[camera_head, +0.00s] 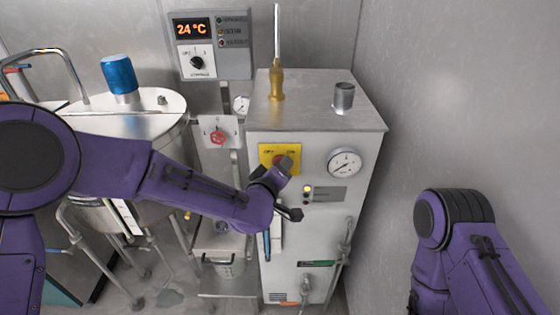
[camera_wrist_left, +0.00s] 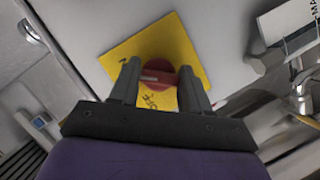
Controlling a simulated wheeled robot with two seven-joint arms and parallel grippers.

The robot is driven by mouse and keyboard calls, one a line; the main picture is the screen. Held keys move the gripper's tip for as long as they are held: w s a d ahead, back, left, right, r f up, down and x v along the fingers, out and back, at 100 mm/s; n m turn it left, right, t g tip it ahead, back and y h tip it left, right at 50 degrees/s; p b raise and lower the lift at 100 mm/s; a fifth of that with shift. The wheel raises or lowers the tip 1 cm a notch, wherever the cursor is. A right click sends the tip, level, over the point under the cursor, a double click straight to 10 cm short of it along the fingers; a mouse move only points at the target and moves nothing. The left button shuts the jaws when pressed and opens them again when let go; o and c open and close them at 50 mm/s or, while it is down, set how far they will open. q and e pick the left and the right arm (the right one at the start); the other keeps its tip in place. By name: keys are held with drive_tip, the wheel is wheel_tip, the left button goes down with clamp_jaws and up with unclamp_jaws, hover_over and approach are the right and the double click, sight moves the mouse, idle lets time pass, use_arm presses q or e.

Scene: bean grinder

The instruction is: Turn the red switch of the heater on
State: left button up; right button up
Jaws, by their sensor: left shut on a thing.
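The heater (camera_head: 320,115) is a light metal cabinet right of centre in the head view. Its red switch (camera_head: 281,161) sits on a yellow plate (camera_head: 267,150) on the cabinet's front, partly hidden by my left gripper. In the left wrist view the red switch (camera_wrist_left: 160,72) is a round knob on the yellow plate (camera_wrist_left: 190,40). My left gripper (camera_wrist_left: 158,88) is at the knob, with one finger on each side of it, and is shut on it. My right gripper is out of view; only part of the right arm shows at the lower right in the head view.
A pressure gauge (camera_head: 344,163) and a small panel with a lit lamp (camera_head: 307,189) are right of and below the switch. A control box (camera_head: 211,45) reads 24 °C on the back wall. A steel tank (camera_head: 125,112) stands left. A bare wall is at right.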

use_arm(q)
drive_tip(key=shift+m+y+p, duration=0.3)
drive_tip(key=shift+m+p, duration=0.1)
drive_tip(key=shift+p, duration=0.1)
drive_tip(key=o, duration=1.1)
drive_tip(key=shift+c, duration=0.2)
drive_tip(key=b+v, duration=0.2)
drive_tip(key=v, duration=0.8)
drive_tip(key=shift+s, duration=0.25)
drive_tip(key=shift+a+r, duration=0.15)
drive_tip(key=shift+r, duration=0.05)
